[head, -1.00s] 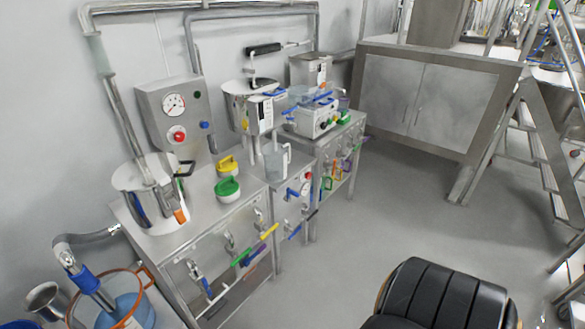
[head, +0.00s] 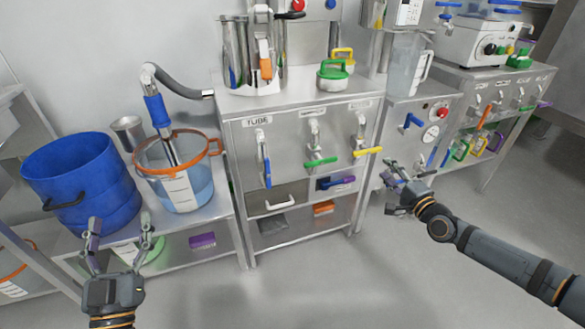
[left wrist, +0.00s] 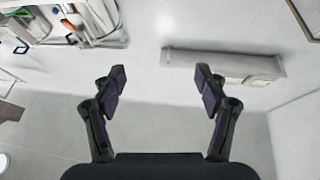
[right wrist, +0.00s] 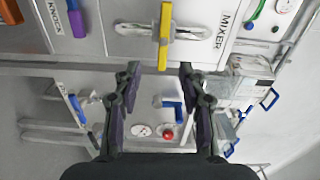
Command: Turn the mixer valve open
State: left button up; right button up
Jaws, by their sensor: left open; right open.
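The mixer valve has a yellow handle (head: 367,151) on the front of the steel cabinet, at the right end of a row of valves. The handle lies roughly level, crosswise to its pipe. The right wrist view shows the yellow handle (right wrist: 165,36) beside a MIXER label (right wrist: 226,30), ahead of and between my fingertips. My right gripper (head: 398,186) is open and empty, apart from the handle, below and right of it. Its open fingers also show in the right wrist view (right wrist: 158,72). My left gripper (head: 120,232) is open and empty in front of the low left shelf.
A blue-handled valve (head: 267,168) under a TUBE label and a green-handled valve (head: 320,162) share the cabinet front. A blue bucket (head: 75,178) and a clear orange-rimmed bucket (head: 190,188) stand at the left. The floor (head: 300,290) in front is clear.

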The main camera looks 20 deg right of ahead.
aim_at(368, 153)
pick_arm(q)
jog(key=s+r+t, duration=0.4)
jog(key=r, duration=0.3)
pick_arm(e)
jog(key=w, duration=0.2)
jog(key=w+a, duration=0.1)
jog(key=w, duration=0.3)
jog(key=shift+a+r, duration=0.15)
jog(key=shift+r, duration=0.2)
jog(key=shift+w+a+p, duration=0.1)
jog(key=shift+w+p, duration=0.3)
jog(key=shift+w, duration=0.75)
jog(key=shift+w+f, duration=0.1)
jog(key=shift+w, duration=0.45)
pick_arm(q)
jog(key=w+f+g, duration=0.4)
jog(key=f, duration=0.3)
jog(key=shift+f+g, duration=0.3)
jog(key=shift+f, duration=0.1)
pick_arm(e)
jog(key=shift+w+a, duration=0.1)
jog(key=shift+w, duration=0.55)
jog(key=shift+f, duration=0.1)
grip_shut()
